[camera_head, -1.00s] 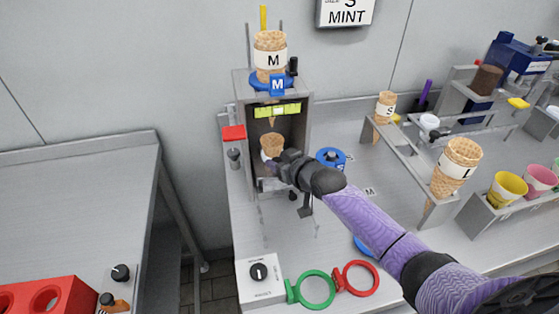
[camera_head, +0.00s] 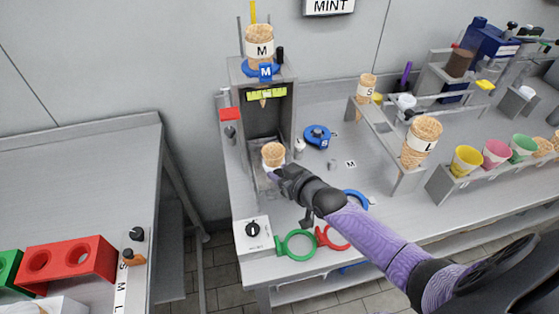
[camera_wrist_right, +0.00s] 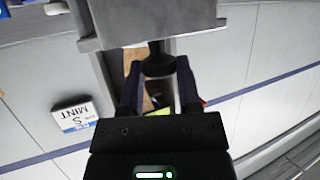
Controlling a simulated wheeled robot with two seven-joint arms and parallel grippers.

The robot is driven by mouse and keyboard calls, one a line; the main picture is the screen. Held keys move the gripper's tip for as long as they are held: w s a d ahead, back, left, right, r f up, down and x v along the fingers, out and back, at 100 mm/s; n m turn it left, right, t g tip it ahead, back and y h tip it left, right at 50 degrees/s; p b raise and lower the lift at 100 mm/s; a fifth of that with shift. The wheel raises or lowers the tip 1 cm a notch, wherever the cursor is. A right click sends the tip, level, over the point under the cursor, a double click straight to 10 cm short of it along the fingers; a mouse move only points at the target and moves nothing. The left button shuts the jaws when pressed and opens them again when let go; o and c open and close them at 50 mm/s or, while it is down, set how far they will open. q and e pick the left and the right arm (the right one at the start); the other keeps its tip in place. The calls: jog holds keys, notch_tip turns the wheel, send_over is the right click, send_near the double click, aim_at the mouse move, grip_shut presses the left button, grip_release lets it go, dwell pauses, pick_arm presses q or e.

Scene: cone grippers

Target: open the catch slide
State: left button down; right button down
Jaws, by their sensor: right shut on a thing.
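The catch slide (camera_head: 257,183) is a grey tray that sticks out of the front of the grey dispenser housing (camera_head: 236,92) in the head view. A waffle cone (camera_head: 273,155) stands in it, outside the housing. My right gripper (camera_head: 277,174) is at the slide's front end. In the right wrist view my fingers are closed around a dark knob (camera_wrist_right: 158,62) on a grey part (camera_wrist_right: 150,22), which looks like the slide's front. The fingers hide part of the knob. My left gripper is not in view.
A stack of cones marked M (camera_head: 259,46) stands on top of the housing. A blue ring (camera_head: 317,136) lies to the right. Green (camera_head: 298,246) and red rings hang at the front edge beside a dial box (camera_head: 253,238). A cone rack (camera_head: 392,145) stands further right.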

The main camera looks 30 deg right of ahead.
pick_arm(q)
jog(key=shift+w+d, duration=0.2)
pick_arm(e)
jog(key=shift+c, duration=1.5)
grip_release()
jog(key=shift+w, duration=0.1)
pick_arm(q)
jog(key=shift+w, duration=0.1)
